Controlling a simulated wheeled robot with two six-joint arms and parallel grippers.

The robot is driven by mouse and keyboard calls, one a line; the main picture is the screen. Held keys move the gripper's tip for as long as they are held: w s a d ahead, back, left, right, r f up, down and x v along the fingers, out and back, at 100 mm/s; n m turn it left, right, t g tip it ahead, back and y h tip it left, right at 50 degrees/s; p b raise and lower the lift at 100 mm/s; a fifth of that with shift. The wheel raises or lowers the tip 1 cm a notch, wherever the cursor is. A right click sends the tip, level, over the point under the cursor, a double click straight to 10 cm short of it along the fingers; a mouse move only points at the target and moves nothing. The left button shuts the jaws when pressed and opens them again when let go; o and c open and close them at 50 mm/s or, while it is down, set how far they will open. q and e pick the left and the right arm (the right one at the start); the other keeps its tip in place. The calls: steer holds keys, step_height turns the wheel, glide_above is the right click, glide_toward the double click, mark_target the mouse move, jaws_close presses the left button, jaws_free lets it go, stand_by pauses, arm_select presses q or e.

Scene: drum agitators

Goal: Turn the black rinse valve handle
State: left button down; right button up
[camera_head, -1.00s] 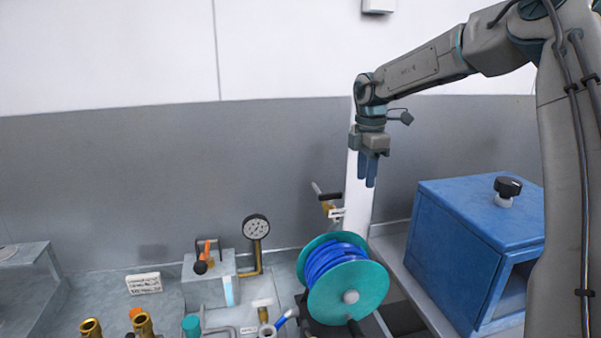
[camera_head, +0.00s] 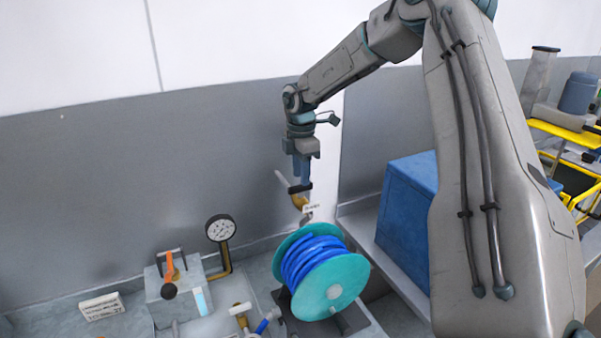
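A small brass valve (camera_head: 299,201) with a white tag (camera_head: 311,208) sits low at the wall behind the hose reel. A lever handle crosses its top, with a black part (camera_head: 300,189) and a lighter grey end (camera_head: 281,178) that slants up to the left. My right gripper (camera_head: 301,179) points down, its blue fingers directly above and overlapping the handle in the view. The fingers look close together; whether they touch or grip the handle cannot be told. My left gripper is not in view.
A teal reel (camera_head: 336,286) with blue hose stands just in front of the valve. A blue cabinet (camera_head: 405,210) is to the right, partly behind my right arm. A gauge (camera_head: 221,228) and an orange lever with a black knob (camera_head: 169,291) are to the left.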

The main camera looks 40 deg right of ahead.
mark_target(301, 188)
steer(key=shift+w+f+p, duration=0.15)
steer(key=shift+f+p, duration=0.05)
steer(key=shift+f, duration=0.4)
steer(key=shift+w+f+p, duration=0.15)
steer(key=shift+f, duration=0.4)
steer(key=shift+s+f, duration=0.1)
steer(key=shift+f, duration=0.25)
steer(key=shift+s, duration=0.2)
